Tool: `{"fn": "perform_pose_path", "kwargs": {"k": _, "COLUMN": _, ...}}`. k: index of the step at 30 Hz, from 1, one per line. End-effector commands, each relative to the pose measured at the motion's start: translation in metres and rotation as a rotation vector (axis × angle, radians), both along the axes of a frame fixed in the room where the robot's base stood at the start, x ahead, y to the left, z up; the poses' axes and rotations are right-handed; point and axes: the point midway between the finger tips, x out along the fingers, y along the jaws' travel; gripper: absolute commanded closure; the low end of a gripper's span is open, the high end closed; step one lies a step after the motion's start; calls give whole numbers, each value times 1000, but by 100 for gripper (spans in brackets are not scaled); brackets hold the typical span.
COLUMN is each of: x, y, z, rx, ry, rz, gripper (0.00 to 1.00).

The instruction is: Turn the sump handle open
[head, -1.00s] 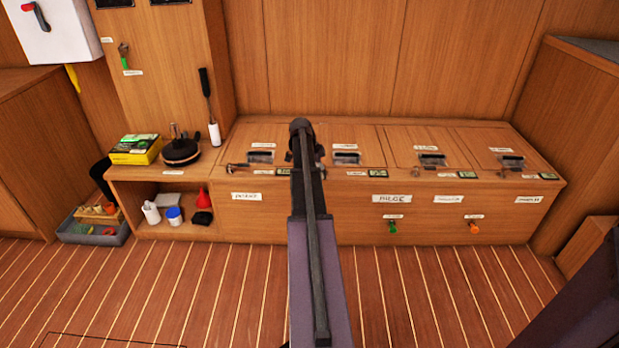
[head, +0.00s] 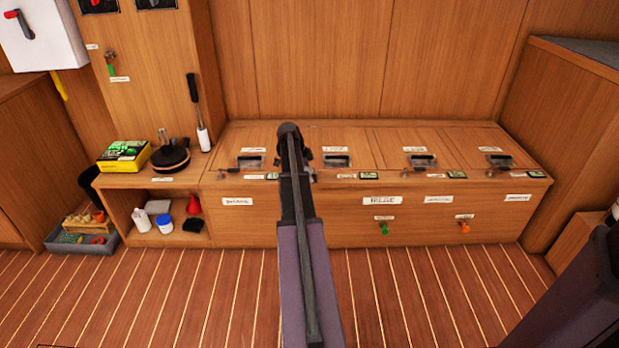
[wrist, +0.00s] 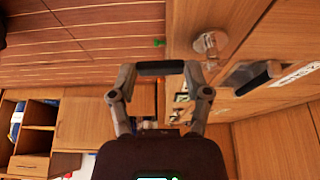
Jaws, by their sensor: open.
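The small labels are too blurred to read, so I cannot tell which handle is the sump one. A green handle (head: 385,229) and an orange handle (head: 464,227) sit on the bench front. The green handle also shows in the wrist view (wrist: 158,42). Small metal levers (head: 406,173) sit along the bench's top front edge. My gripper (wrist: 161,70) is open above the bench; a dark bar shows between its fingertips, and I cannot tell what it is. A metal fitting (wrist: 210,43) lies beyond it to the right.
The wooden bench (head: 300,232) has several lids with dark recessed pulls (head: 418,160). A shelf with bottles (head: 165,222) and a red funnel (head: 193,206) is at left, beside a grey tray (head: 80,244).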

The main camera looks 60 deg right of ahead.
Motion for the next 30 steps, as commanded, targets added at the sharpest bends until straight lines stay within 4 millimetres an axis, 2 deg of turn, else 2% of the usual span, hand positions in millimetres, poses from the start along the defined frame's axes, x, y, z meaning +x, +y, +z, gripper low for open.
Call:
{"fn": "perform_pose_path", "kwargs": {"k": 1, "x": 2, "y": 14, "z": 1, "rx": 20, "ry": 2, "rz": 20, "gripper": 98}}
{"fn": "perform_pose_path", "kwargs": {"k": 5, "x": 16, "y": 40, "z": 4, "rx": 45, "ry": 3, "rz": 109, "gripper": 100}}
{"fn": "perform_pose_path", "kwargs": {"k": 8, "x": 31, "y": 70, "z": 8, "rx": 75, "ry": 6, "rz": 216, "gripper": 100}}
{"fn": "perform_pose_path", "kwargs": {"k": 18, "x": 83, "y": 215, "z": 25, "rx": 208, "ry": 28, "rz": 731, "gripper": 100}}
{"fn": "perform_pose_path", "kwargs": {"k": 24, "x": 98, "y": 301, "z": 35, "rx": 277, "ry": 46, "rz": 1045, "gripper": 100}}
{"fn": "perform_pose_path", "kwargs": {"k": 30, "x": 101, "y": 386, "z": 45, "rx": 340, "ry": 67, "rz": 1361, "gripper": 100}}
